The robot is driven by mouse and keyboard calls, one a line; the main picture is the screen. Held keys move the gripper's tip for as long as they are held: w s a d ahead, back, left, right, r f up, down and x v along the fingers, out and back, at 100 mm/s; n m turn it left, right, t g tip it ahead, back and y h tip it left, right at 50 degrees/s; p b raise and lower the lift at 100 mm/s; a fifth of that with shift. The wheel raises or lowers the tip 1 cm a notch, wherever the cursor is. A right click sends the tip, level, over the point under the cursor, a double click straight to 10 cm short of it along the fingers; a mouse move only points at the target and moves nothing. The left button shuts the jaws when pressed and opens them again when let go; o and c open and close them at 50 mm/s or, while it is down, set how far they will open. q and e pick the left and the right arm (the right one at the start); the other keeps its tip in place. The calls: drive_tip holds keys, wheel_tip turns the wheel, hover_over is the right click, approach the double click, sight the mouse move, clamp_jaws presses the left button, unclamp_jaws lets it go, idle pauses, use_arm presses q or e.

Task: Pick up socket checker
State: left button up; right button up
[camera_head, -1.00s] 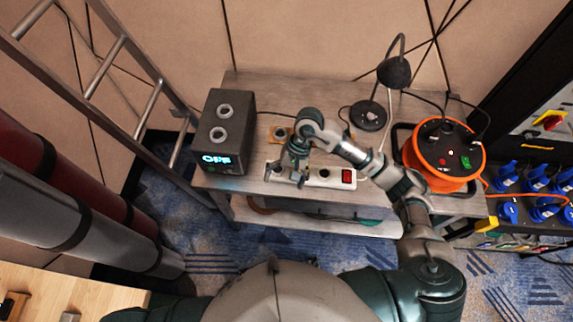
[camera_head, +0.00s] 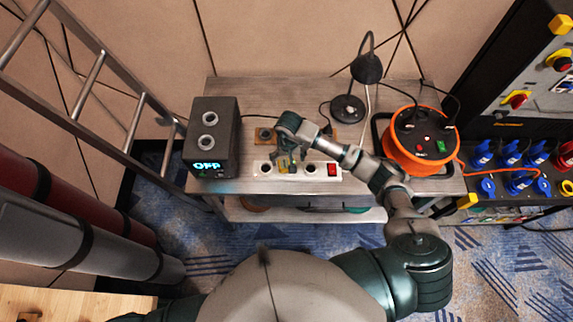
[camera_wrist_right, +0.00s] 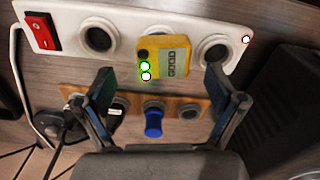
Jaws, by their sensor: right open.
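The socket checker (camera_wrist_right: 165,58) is a yellow block with two lit green-rimmed lamps. It sits in a socket of the white power strip (camera_wrist_right: 72,14) in the right wrist view. In the head view it is mostly hidden by my right gripper (camera_head: 287,166). That gripper is open, and in the wrist view its fingers (camera_wrist_right: 158,82) stand on either side of the checker's lower end, with a gap on both sides. The power strip (camera_head: 322,170) lies along the table's front edge in the head view. My left gripper is not in view.
A wooden socket board with a blue plug (camera_wrist_right: 153,122) lies close to the strip. A black box reading OFF (camera_head: 214,138) stands left, an orange cable reel (camera_head: 408,163) right, and a black lamp (camera_head: 347,107) behind. The table (camera_head: 290,92) is bare at the back.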

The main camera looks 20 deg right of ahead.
sight(287, 163)
wheel_tip(287, 163, down, 5)
drive_tip(key=shift+w+a+f+p, duration=0.1)
drive_tip(key=shift+w+a+p, duration=0.05)
drive_tip(key=shift+p, duration=0.25)
drive_tip(key=c, duration=1.5)
